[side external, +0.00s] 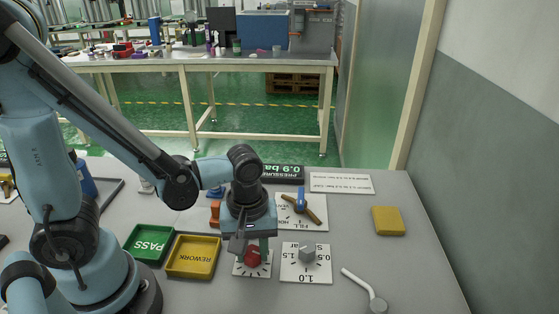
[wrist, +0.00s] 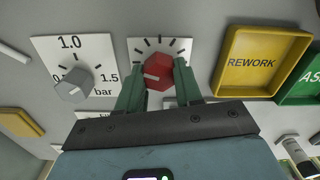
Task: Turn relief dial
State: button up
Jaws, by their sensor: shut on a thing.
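A red dial knob (wrist: 158,68) sits on a white plate with black tick marks. It also shows in the side external view (side external: 254,258), partly hidden by my gripper. My gripper (wrist: 159,78) points down over this plate, its two green fingers shut on the red knob from either side. A grey dial knob (side external: 307,254) stands beside it on a white plate (side external: 290,275) marked 0.5, 1.0 and 1.5 bar. The grey knob (wrist: 73,85) is free of my gripper. I see no legible "relief" label on either plate.
A yellow REWORK tray (side external: 193,274) and a green PASS tray (side external: 148,259) lie left of the red knob. A yellow block (side external: 388,221) lies right.

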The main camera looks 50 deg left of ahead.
aim_at(252, 248)
jog(key=o, duration=1.1)
jog(key=shift+c, duration=0.2)
notch_tip(252, 248, up, 12)
dwell(0.3)
jog(key=w+a+m+t, duration=0.4)
jog(key=a+m+t, duration=0.3)
jog(key=m, duration=0.4)
